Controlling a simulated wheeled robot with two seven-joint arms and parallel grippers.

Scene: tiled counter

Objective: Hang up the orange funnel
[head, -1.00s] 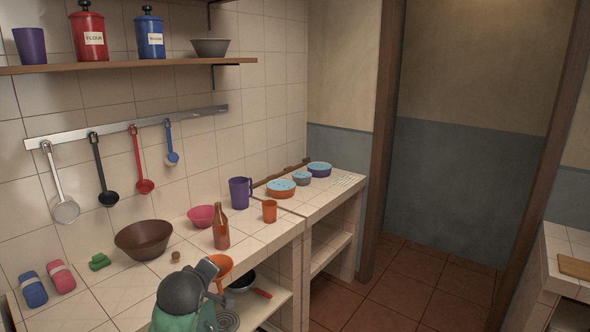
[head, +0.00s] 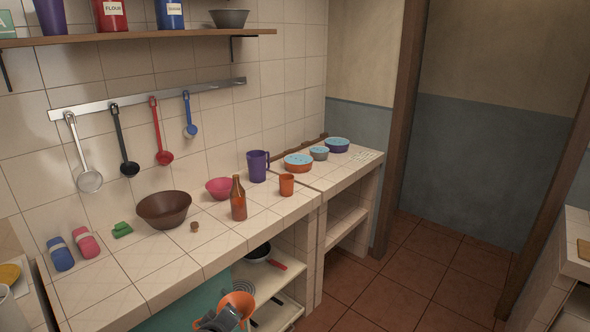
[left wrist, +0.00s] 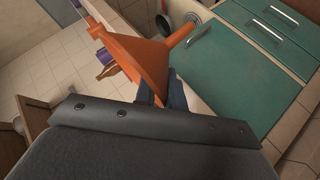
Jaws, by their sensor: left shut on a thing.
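The orange funnel (head: 240,301) is at the bottom of the head view, in front of the counter and below its top. My left gripper (head: 222,322) is shut on it; in the left wrist view the dark fingers (left wrist: 166,92) pinch the funnel (left wrist: 142,56), with its wide mouth toward the left and its spout toward the upper right. A metal rail (head: 150,100) on the tiled wall holds hanging utensils: a white skimmer (head: 90,181), a black ladle (head: 129,168), a red ladle (head: 164,157) and a small blue ladle (head: 190,130). My right gripper is out of view.
On the counter (head: 185,255) below the rail stand a brown bowl (head: 163,211), a bottle (head: 238,199), a pink bowl (head: 219,188) and a purple mug (head: 258,166). A shelf (head: 130,41) runs above the rail. The rail's right end is bare.

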